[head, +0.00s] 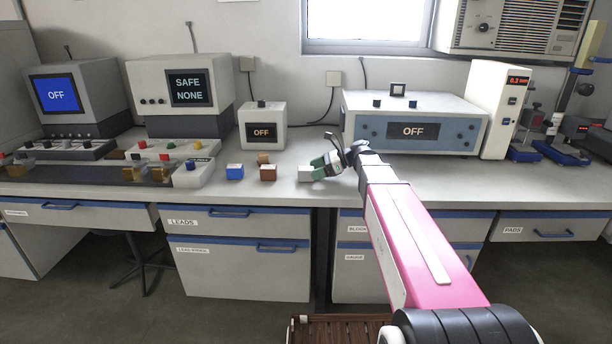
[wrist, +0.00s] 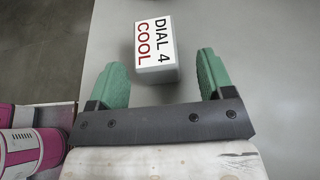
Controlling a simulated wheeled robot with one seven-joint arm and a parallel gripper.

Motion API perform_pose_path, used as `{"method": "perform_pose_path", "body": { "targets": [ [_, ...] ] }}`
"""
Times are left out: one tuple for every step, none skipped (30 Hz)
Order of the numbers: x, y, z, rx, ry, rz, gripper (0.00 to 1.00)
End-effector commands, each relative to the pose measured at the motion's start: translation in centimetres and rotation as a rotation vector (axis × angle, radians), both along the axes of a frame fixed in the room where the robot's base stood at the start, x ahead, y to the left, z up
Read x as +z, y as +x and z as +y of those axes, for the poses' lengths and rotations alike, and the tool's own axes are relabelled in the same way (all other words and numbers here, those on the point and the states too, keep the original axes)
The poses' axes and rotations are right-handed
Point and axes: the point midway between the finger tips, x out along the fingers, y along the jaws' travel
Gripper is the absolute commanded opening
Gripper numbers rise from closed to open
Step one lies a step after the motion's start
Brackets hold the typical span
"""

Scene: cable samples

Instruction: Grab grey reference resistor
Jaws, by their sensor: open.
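A small light grey block (head: 305,174), which looks like the grey reference resistor, sits on the bench top near its front edge. In the wrist view the block (wrist: 158,73) has a white top label reading "DIAL 4" in black and "COOL" in red. My gripper (head: 320,166) is open, with green fingers, low over the bench at the block's right side. In the wrist view my gripper (wrist: 161,62) has one finger on each side of the block's near part, with a gap on both sides. The block stands slightly tilted to the fingers.
A blue block (head: 235,172) and two brown blocks (head: 268,174) stand to the left. Behind are a small box reading OFF (head: 263,128) and a wide instrument reading OFF (head: 413,127). A long fixture (head: 90,174) fills the left bench.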

Motion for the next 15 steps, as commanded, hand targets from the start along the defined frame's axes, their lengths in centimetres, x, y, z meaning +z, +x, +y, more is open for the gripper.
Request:
{"method": "perform_pose_path", "body": {
  "targets": [
    [-0.3, -0.2, 0.7, 0.002, 0.000, 0.001, 0.74],
    [-0.4, -0.2, 1.1, 0.002, 0.000, 0.001, 0.74],
    [-0.7, -0.3, 1.6, 0.003, 0.000, 0.001, 0.74],
    [-0.9, -0.4, 2.0, 0.003, 0.000, 0.001, 0.74],
    [-1.0, -0.4, 2.4, 0.003, 0.000, 0.001, 0.74],
    [-1.3, -0.3, 3.0, 0.002, 0.000, 0.001, 0.74],
    [-1.4, -0.3, 3.3, 0.003, 0.000, 0.001, 0.74],
    [-1.5, -0.3, 3.6, 0.003, 0.000, 0.001, 0.74],
    [-1.6, -0.3, 3.8, 0.002, 0.000, 0.001, 0.74],
    [-1.6, -0.3, 3.9, 0.002, 0.000, 0.001, 0.74],
    [-1.6, -0.3, 3.9, 0.001, 0.000, 0.000, 0.74],
    [-1.6, -0.3, 3.9, 0.001, 0.000, 0.000, 0.74],
    [-1.6, -0.3, 3.9, 0.000, 0.000, 0.000, 0.74],
    [-1.6, -0.3, 3.9, 0.000, 0.000, 0.000, 0.74],
    [-1.6, -0.3, 3.9, 0.000, 0.000, 0.000, 0.74]
  ]
}}
